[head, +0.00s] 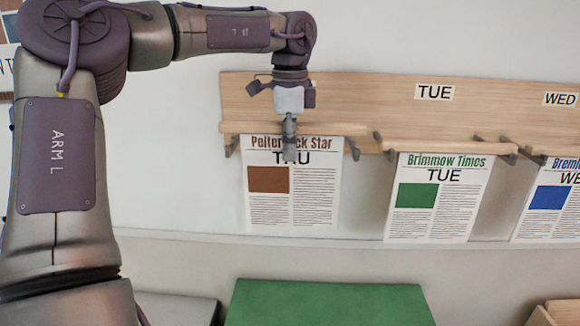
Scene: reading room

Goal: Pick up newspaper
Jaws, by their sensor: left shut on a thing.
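A newspaper headed "Pelter...ck Star" and "THU" (315,196), with a brown picture block, hangs at the left end of a wooden wall rack (360,95). Its top edge is at a wooden rod (335,129) between two dark hooks. My left gripper (290,150) points down at the top middle of this newspaper, shut on it, and covers part of the title. Two more newspapers hang to the right: "Brimmow Times" TUE (465,200) with a green block, and a WED one (545,222) with a blue block, cut off by the frame. My right gripper is out of view.
The rack bears labels TUE (434,92) and WED (560,99). A ledge runs along the wall below the papers. A green surface (330,305) stands below at the front, with a grey one (175,309) to its left. A wooden piece shows at the lower right corner.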

